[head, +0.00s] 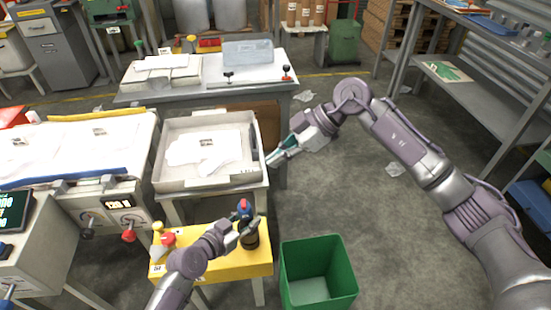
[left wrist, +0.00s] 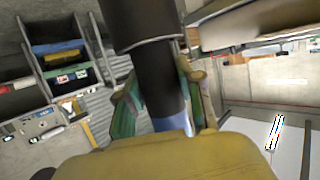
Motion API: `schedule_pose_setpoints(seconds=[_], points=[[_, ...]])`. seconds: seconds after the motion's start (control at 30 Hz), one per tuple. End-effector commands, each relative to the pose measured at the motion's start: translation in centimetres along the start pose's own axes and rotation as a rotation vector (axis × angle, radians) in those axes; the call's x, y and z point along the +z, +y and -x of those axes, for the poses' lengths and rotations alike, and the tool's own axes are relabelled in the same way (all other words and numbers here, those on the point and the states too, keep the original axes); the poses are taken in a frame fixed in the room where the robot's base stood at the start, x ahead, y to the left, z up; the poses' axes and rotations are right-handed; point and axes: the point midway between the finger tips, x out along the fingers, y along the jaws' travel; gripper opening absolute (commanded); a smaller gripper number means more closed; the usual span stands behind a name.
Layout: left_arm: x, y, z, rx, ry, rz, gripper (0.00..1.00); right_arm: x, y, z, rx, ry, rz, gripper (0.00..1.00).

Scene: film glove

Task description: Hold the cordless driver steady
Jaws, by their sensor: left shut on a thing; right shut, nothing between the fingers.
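The cordless driver (head: 250,241) appears as a dark, roughly upright body with a blue and red top, at the right end of a small yellow table (head: 205,268). My left gripper (head: 246,228) is shut on it, and its fingers cover the driver's middle. In the left wrist view the dark shaft of the driver (left wrist: 160,75), with a blue section, runs between the green-padded fingers (left wrist: 158,102). Whether the driver touches the tabletop cannot be told. My right gripper (head: 271,160) is shut and empty, beside the right edge of a grey tray.
A green bin (head: 318,272) stands on the floor right of the yellow table. The grey tray (head: 163,178) holds white film pieces. A yellow bottle (head: 157,232) and a red item (head: 168,240) stand left of my left gripper. Open floor lies at centre right.

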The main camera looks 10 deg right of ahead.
Motion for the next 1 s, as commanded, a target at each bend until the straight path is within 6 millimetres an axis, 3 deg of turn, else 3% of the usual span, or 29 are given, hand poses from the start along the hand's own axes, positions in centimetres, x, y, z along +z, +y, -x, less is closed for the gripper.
schedule_pose_setpoints(seconds=[0.1, 0.13, 0.3, 0.67, 0.77, 1.0], points=[[0.1, -0.1, 0.1, -0.002, -0.001, -0.002, 0.00, 0.0, 0.0, 0.0, 0.001, 0.000, 0.000, 0.00], [0.1, -0.1, 0.1, -0.002, -0.002, -0.002, 0.40, 0.0, 0.0, 0.0, 0.001, 0.000, 0.000, 0.00], [0.1, -0.1, 0.1, -0.001, -0.002, -0.001, 0.66, 0.0, 0.0, 0.0, 0.001, 0.000, 0.000, 0.00], [0.1, -0.1, 0.5, -0.001, -0.003, -0.002, 0.66, 0.0, 0.0, 0.0, 0.001, 0.000, 0.000, 0.00], [0.2, -0.1, 1.7, -0.002, -0.004, -0.002, 0.66, 0.0, 0.0, 0.0, 0.001, 0.000, 0.000, 0.00], [0.2, -0.1, 6.8, -0.002, -0.005, -0.005, 0.66, 0.0, 0.0, 0.0, 0.001, 0.000, 0.000, 0.00]])
